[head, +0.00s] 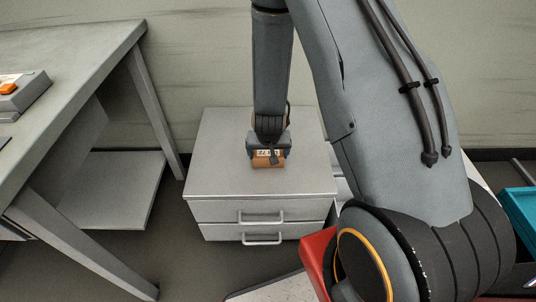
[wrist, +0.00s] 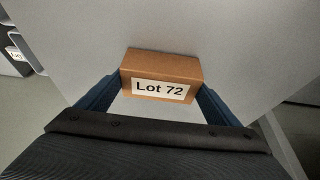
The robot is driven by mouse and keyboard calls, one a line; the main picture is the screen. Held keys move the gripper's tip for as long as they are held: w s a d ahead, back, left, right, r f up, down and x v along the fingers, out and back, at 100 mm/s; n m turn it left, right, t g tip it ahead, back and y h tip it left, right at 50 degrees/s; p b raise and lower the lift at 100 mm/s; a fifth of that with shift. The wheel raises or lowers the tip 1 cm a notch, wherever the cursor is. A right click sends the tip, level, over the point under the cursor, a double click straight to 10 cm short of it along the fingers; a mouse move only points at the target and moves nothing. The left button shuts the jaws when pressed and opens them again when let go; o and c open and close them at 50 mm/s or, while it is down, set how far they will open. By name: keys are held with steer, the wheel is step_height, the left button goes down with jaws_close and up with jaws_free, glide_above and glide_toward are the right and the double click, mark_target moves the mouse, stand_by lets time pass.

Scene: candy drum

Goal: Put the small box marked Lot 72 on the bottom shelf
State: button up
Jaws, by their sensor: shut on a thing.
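The small brown box marked Lot 72 (wrist: 160,66) is between the two fingers of my gripper (wrist: 153,100) in the wrist view. Its white label faces the camera. In the head view the box (head: 268,159) is at the top of the grey drawer cabinet (head: 222,150), under my gripper (head: 268,150). My gripper is shut on the box. I cannot tell whether the box touches the cabinet top. A low shelf (head: 125,190) shows under the workbench at the left.
The grey workbench (head: 75,68) stands at the left, with a grey device with an orange button (head: 22,92) on it. Its legs frame the low shelf, whose visible surface is bare. A red bin (head: 314,262) and a teal bin (head: 519,215) are at the right.

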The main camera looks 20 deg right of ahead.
steer(key=shift+f, duration=0.15)
steer(key=o, duration=1)
steer(key=s+a+r+n+g+y+p, duration=0.15)
steer(key=s+r, duration=0.25)
steer(key=r, duration=0.4)
steer(key=s+a+r, duration=0.3)
steer(key=s+r, duration=0.1)
steer(key=r, duration=0.5)
steer(key=s+a+r+n+y+p, duration=0.15)
steer(key=s+r, duration=0.25)
steer(key=r, duration=0.4)
steer(key=s+r+n+g+h, duration=0.1)
steer(key=s+r+g, duration=0.1)
steer(key=s+r, duration=0.6)
steer(key=s+d, duration=0.1)
steer(key=s, duration=0.2)
steer(key=shift+s+r+g, duration=0.3)
steer(key=shift+s+g, duration=0.05)
steer(key=shift+s, duration=0.05)
